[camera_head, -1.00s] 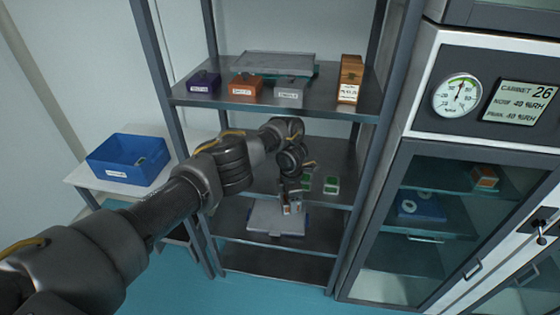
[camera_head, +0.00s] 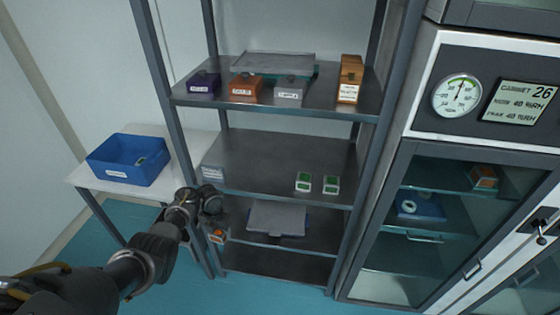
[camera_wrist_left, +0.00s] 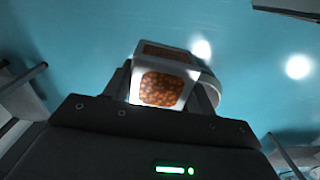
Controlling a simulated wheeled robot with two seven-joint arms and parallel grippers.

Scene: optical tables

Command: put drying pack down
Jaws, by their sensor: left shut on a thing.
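My left gripper (camera_head: 214,228) is shut on a drying pack (camera_head: 217,237), a small white-framed box with an orange label or window. In the left wrist view the pack (camera_wrist_left: 160,88) shows orange beads behind its window and sits between the fingers, over the blue floor. In the head view the gripper is in front of the shelf rack's left post. Two similar packs with green windows, a left one (camera_head: 303,182) and a right one (camera_head: 331,185), stand side by side on the middle shelf (camera_head: 260,165). My right gripper is not in view.
A blue bin (camera_head: 125,170) stands on a white side table (camera_head: 190,150) at the left. The upper shelf holds several small boxes and a tray (camera_head: 275,65). A flat grey case (camera_head: 277,218) lies on the lower shelf. A glass-door cabinet (camera_head: 410,220) stands at the right.

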